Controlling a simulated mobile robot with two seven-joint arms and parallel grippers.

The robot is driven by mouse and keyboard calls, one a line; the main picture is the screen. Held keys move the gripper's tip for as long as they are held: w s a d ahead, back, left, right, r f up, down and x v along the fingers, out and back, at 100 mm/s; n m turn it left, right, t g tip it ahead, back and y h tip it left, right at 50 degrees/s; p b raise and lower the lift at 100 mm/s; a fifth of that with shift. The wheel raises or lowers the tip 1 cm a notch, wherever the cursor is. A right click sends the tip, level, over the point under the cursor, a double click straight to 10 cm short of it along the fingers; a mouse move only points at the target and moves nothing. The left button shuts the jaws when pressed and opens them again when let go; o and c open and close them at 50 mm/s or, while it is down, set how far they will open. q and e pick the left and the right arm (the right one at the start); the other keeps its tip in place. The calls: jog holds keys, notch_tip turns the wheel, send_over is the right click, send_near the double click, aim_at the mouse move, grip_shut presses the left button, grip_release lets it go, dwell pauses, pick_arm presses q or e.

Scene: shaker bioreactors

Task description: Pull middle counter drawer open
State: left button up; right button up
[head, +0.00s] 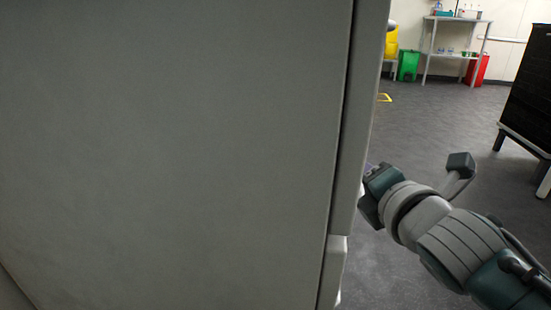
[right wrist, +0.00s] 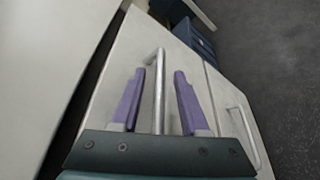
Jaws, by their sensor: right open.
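In the right wrist view, my right gripper (right wrist: 159,72) is open, with a purple finger on each side of a metal bar handle (right wrist: 158,95). The handle is on a pale drawer front (right wrist: 115,75). Both fingers stand apart from the bar; how deep the bar sits between them is unclear. In the head view my right gripper (head: 369,188) reaches in from the right, and its fingers are mostly hidden behind the edge of a large grey panel. The drawer fronts are hidden in the head view. My left gripper is out of view.
The grey panel (head: 170,150) fills the left of the head view, very close. A second handle (right wrist: 245,135) is on the neighbouring front. Open floor (head: 435,125) lies to the right, with a black cabinet (head: 530,95), a shelf and green and red bins beyond.

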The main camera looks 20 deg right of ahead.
jog(key=shift+w, duration=0.1)
grip_shut()
dwell(0.3)
dwell(1.1)
